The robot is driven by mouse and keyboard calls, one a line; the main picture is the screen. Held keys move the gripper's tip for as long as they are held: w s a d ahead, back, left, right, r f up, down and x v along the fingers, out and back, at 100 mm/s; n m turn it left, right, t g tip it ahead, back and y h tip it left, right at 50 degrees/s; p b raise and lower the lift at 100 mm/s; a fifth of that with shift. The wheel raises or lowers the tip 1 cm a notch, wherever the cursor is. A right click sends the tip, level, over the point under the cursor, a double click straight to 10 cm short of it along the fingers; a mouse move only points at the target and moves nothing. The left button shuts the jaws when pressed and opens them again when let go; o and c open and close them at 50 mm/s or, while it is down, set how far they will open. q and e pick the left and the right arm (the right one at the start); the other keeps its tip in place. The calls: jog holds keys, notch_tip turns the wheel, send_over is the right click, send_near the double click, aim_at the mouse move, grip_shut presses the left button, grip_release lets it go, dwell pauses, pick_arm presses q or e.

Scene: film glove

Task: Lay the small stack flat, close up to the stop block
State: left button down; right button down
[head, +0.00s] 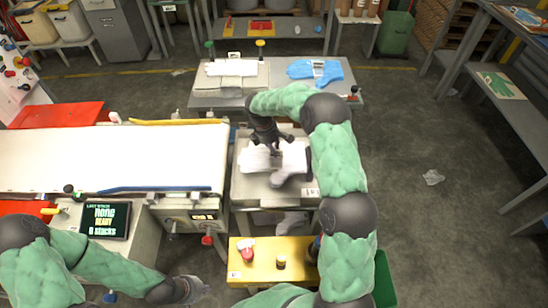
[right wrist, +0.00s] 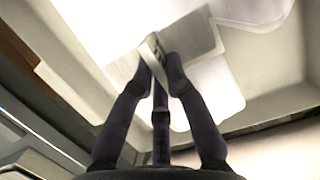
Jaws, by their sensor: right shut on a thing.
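My right gripper (head: 273,150) reaches down into the grey tray (head: 250,187) in the middle of the head view. In the right wrist view its fingertips (right wrist: 159,62) are shut on a thin pale strip at the edge of a small white stack (right wrist: 192,38). White sheets (head: 254,159) lie below and around the gripper, and I cannot tell where the held stack ends and they begin. The arm hides part of the tray. I cannot make out the stop block for certain. My left gripper (head: 192,291) is low at the left, away from the tray, its fingers unclear.
A white conveyor (head: 80,158) with a blue bar (head: 150,189) along its front edge is left of the tray. A grey table (head: 275,98) behind bears blue gloves (head: 315,70) and pale stacks. A yellow stand (head: 262,272) with small jars is in front. Tray walls surround the gripper.

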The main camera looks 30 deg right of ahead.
jog(key=shift+w+d+f, duration=0.3)
jog(key=shift+w+f, duration=0.25)
jog(key=shift+f, duration=0.15)
notch_tip(320, 180, down, 3)
jog(key=shift+w+f+b, duration=0.1)
jog(key=shift+f+b, duration=0.1)
jog(key=shift+b, duration=1.05)
jog(key=shift+r, duration=0.15)
jog(key=c, duration=1.3)
grip_release()
jog(key=shift+f, duration=0.2)
jog(key=shift+o, duration=0.2)
jog(key=shift+r, duration=0.15)
